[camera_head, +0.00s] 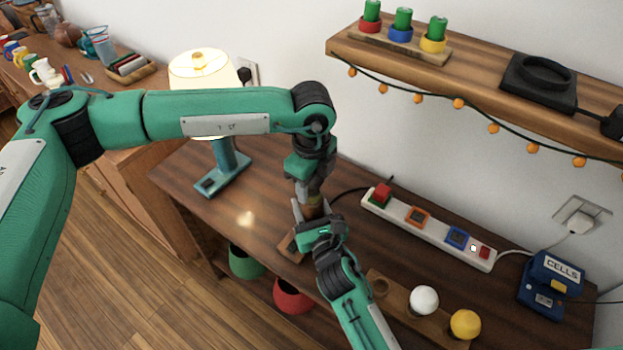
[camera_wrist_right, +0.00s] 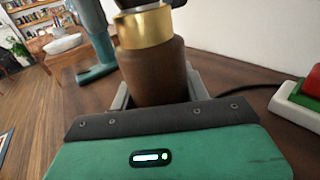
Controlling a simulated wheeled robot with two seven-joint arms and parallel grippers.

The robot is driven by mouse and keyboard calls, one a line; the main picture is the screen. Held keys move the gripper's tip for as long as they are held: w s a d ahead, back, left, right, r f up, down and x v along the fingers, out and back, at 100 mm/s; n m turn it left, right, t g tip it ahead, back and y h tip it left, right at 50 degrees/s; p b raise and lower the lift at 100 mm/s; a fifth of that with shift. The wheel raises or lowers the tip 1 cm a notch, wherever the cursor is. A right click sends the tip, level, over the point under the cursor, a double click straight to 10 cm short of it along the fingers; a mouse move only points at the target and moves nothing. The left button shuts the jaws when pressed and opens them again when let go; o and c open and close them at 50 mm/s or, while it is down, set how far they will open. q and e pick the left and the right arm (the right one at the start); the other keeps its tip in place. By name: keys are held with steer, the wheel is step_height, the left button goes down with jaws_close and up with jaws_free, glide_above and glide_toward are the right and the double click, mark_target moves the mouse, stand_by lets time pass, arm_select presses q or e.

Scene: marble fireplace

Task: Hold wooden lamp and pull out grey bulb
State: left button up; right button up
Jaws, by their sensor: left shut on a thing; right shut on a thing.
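The wooden lamp stands on the dark wooden table; its brown foot (camera_head: 288,246) shows in the head view. In the right wrist view its brown stem (camera_wrist_right: 153,72) and brass collar (camera_wrist_right: 145,28) stand upright. My right gripper (camera_head: 307,213) is shut around the stem, with grey fingers on both sides of it in the right wrist view (camera_wrist_right: 157,88). My left gripper (camera_head: 311,190) comes down from above, directly over the collar, and is shut on the grey bulb. The bulb is mostly hidden by the fingers.
A lit teal lamp (camera_head: 222,165) stands left behind my grippers. A power strip (camera_head: 430,232) lies to the right. A wooden holder (camera_head: 395,312) with a white ball (camera_head: 424,300) and a yellow ball (camera_head: 465,324) is at the front. A shelf (camera_head: 480,75) overhangs the back right.

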arm_select(q)
step_height(320, 180, up, 10)
steer(key=shift+r, duration=0.1)
arm_select(e)
steer(key=o, duration=1.4)
steer(key=shift+s, duration=0.1)
steer(key=v, duration=1.2)
